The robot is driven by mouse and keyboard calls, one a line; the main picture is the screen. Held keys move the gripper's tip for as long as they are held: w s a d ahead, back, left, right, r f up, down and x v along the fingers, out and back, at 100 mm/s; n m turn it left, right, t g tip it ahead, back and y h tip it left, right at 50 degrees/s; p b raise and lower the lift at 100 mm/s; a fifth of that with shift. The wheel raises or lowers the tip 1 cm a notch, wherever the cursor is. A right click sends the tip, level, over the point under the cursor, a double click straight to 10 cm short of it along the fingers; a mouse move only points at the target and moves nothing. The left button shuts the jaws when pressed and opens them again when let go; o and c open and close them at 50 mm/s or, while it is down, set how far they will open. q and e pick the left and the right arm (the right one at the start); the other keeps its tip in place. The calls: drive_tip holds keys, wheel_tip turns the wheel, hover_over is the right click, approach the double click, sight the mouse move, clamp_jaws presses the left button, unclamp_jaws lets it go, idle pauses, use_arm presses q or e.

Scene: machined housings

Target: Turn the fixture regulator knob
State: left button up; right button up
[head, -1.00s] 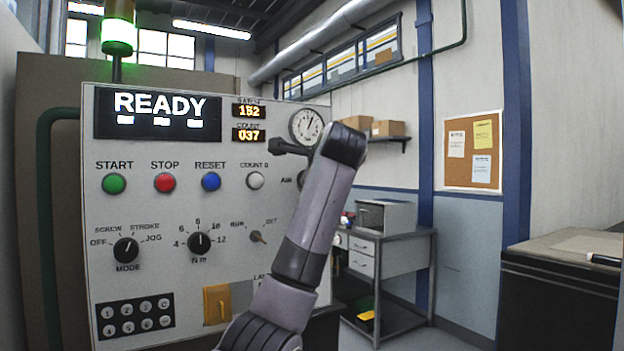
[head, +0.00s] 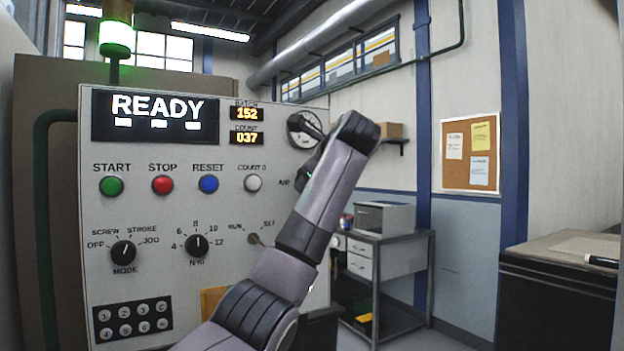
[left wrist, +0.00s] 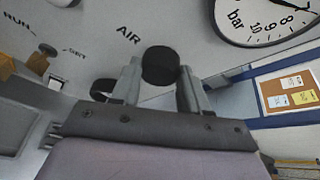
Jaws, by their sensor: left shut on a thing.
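The black regulator knob (left wrist: 160,62) sits on the panel below and right of the "AIR" label in the left wrist view. My left gripper (left wrist: 160,74) has one finger on each side of the knob and is shut on it. The knob's front stays visible between the fingertips. In the head view my left arm reaches up from the bottom to the panel's right edge, and the arm hides most of the knob and fingers. The round pressure gauge (head: 297,139) above is partly covered by the arm. My right gripper is not in view.
The light grey panel (head: 150,225) carries a READY display, coloured buttons (head: 162,185), a mode dial (head: 123,253) and a keypad (head: 131,318). A small toggle (head: 254,239) is left of the arm. A workbench (head: 385,240) stands behind on the right.

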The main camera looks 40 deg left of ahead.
use_arm(q)
drive_tip(key=shift+f, duration=0.1)
drive_tip(key=o, duration=1.1)
drive_tip(key=shift+c, duration=0.2)
drive_tip(key=shift+d, duration=0.1)
drive_tip(key=b+v, duration=0.1)
drive_tip(key=v, duration=0.6)
drive_tip(key=shift+b, duration=0.35)
drive_tip(key=shift+s, duration=0.1)
